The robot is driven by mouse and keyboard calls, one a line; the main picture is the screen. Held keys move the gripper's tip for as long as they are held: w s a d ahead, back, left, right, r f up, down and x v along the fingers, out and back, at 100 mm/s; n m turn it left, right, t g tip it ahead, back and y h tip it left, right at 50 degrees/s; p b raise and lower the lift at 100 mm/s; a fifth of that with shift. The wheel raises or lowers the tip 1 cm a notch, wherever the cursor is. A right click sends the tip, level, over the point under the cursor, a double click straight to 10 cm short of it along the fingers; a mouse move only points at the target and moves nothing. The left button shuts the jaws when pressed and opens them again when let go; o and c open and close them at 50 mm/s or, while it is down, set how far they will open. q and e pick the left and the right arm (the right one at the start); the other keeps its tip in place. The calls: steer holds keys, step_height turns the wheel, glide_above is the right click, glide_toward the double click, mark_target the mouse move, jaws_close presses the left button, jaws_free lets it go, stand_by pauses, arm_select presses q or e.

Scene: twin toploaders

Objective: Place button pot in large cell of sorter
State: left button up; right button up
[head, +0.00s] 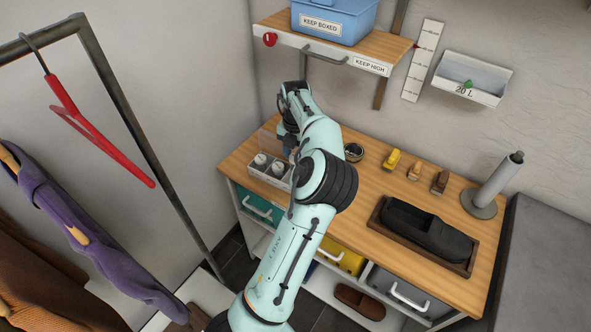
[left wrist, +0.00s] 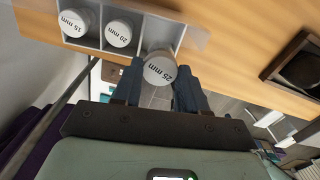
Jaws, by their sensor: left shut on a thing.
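The sorter (head: 268,178) is a pale tray with cells at the left end of the wooden worktop. In the left wrist view the sorter (left wrist: 180,36) holds pots marked 15 mm (left wrist: 74,23) and 20 mm (left wrist: 119,34) in two cells; the cell to their right looks empty. My left gripper (left wrist: 160,80) is shut on a white-lidded pot marked 25 mm (left wrist: 160,66). This pot overlaps the near part of the right cell in that view; its height above the sorter is unclear. In the head view my left arm largely hides the gripper and the held pot. My right gripper is not in view.
A round dark tin (head: 353,152), a yellow block (head: 392,160) and two brown ones stand right of my arm. A brown tray (head: 388,238) holds a dark shoe. A grey roll stand (head: 483,204) is at the right. A shelf (head: 345,51) hangs above.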

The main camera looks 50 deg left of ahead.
arm_select(q)
step_height(320, 180, down, 8)
steer(key=shift+r, duration=0.1)
stand_by(0.4)
steer(key=o, duration=1.1)
steer(key=shift+c, duration=0.2)
step_height(320, 180, up, 12)
steer(key=shift+r, duration=0.1)
